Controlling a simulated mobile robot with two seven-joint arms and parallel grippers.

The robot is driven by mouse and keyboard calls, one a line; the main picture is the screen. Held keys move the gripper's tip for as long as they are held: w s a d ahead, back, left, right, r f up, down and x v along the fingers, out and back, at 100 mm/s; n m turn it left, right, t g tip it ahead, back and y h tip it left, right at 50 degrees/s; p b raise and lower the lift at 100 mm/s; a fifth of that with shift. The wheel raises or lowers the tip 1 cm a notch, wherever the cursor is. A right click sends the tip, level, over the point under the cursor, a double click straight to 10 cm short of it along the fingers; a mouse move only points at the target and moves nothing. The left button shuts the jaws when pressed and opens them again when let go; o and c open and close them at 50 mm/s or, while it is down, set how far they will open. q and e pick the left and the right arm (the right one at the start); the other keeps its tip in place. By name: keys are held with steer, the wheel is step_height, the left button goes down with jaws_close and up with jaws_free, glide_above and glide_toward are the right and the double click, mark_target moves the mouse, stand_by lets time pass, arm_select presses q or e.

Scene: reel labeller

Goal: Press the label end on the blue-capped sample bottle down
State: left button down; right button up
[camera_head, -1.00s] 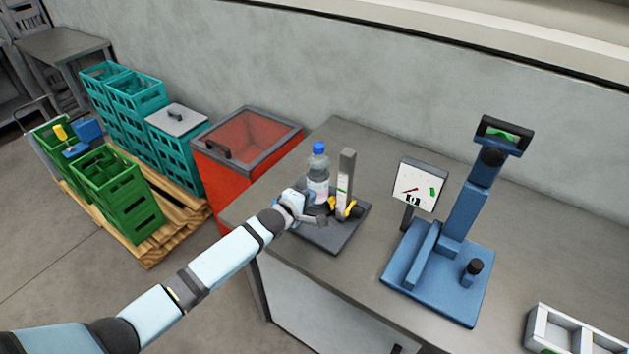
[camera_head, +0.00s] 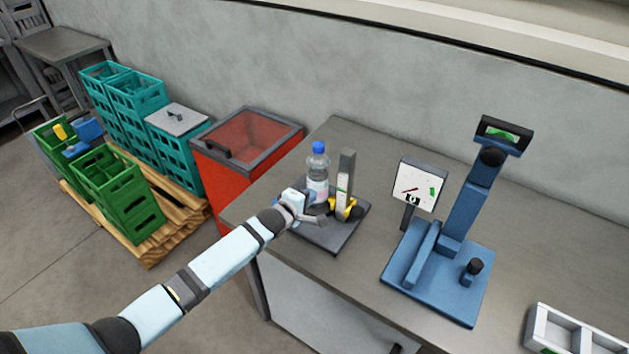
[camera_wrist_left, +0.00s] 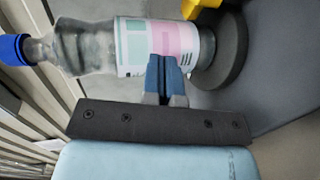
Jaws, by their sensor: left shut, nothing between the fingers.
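The blue-capped sample bottle (camera_head: 318,170) stands upright on a dark base plate (camera_head: 336,240) near the left end of the bench. In the left wrist view the bottle (camera_wrist_left: 88,48) lies sideways across the picture, with a pink, green and white label (camera_wrist_left: 158,46) around its body. My left gripper (camera_head: 316,216) is at the bottle's front side, low down. Its blue fingertips (camera_wrist_left: 166,72) are shut with nothing between them and overlap the label's lower part in the picture; I cannot tell if they touch it. My right gripper is not in view.
A grey post with a scale (camera_head: 345,180) and a yellow part (camera_head: 350,211) stand just right of the bottle. A blue stand (camera_head: 440,272) and a white panel (camera_head: 419,184) are further right. A red bin (camera_head: 240,150) is left of the bench.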

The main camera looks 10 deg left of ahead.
arm_select(q)
steer(key=shift+s+d, duration=0.2)
steer(key=shift+d, duration=0.4)
stand_by(0.6)
steer(key=shift+s+p, duration=0.1)
steer(key=shift+p, duration=0.2)
steer(key=shift+p+v, duration=0.75)
steer(key=shift+v, duration=0.25)
steer(key=shift+s+a+f+p, duration=0.1)
steer(key=shift+s+a+p, duration=0.2)
steer(key=shift+s, duration=0.3)
steer(key=shift+s+a+f+p, duration=0.1)
steer(key=shift+s+a+p, duration=0.15)
steer(key=shift+s+p, duration=0.25)
steer(key=shift+s+a+f+p, duration=0.1)
steer(key=shift+s+a+p, duration=0.2)
steer(key=shift+s, duration=0.35)
